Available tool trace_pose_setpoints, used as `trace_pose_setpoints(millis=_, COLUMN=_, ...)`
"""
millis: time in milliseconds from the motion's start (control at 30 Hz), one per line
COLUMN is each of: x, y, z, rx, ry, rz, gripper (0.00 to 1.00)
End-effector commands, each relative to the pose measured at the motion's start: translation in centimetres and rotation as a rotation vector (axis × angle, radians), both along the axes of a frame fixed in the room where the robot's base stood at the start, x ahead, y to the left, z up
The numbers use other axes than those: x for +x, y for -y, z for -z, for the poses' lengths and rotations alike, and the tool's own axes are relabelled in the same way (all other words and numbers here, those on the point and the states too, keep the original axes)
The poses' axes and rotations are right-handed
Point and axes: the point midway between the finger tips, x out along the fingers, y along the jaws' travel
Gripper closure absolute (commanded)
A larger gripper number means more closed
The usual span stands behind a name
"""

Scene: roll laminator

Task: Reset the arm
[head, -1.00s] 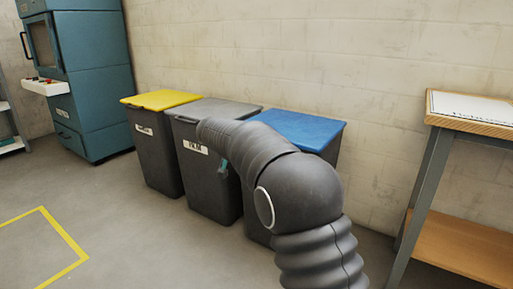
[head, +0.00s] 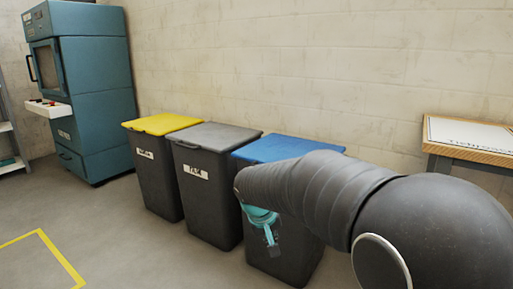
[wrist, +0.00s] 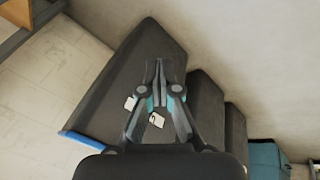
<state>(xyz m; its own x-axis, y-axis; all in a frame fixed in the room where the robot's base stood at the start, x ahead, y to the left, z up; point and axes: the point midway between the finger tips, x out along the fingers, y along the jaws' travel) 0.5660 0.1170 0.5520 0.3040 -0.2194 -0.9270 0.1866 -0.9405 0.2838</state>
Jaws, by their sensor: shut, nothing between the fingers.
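My gripper (wrist: 159,68) points away from the camera in the wrist view, with its two dark fingers together and nothing between them. In the head view my gripper (head: 270,238) shows small and teal under the end of my dark arm, in front of the blue-lidded bin (head: 283,262). My arm reaches in from the right side and hides part of that bin. I cannot tell how far the fingers are from the bin's front.
A grey-lidded bin (head: 208,199) and a yellow-lidded bin (head: 156,181) stand to the left along the wall. A teal machine (head: 93,100) stands at the far left. A wooden-topped table (head: 470,150) is at the right. The floor at the left is clear, with yellow tape (head: 62,257).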

Motion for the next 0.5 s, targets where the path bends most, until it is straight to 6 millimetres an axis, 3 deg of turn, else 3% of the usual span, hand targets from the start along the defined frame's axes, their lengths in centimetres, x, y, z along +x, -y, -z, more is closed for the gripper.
trace_pose_setpoints(millis=100, x=-4.7, y=2.2, z=-2.0, rx=0.045, ry=-0.037, rz=-0.026, gripper=1.00)
trace_pose_setpoints(millis=500, x=-18.2, y=7.0, z=-5.8, rx=0.207, ry=-0.042, rz=-0.020, gripper=1.00)
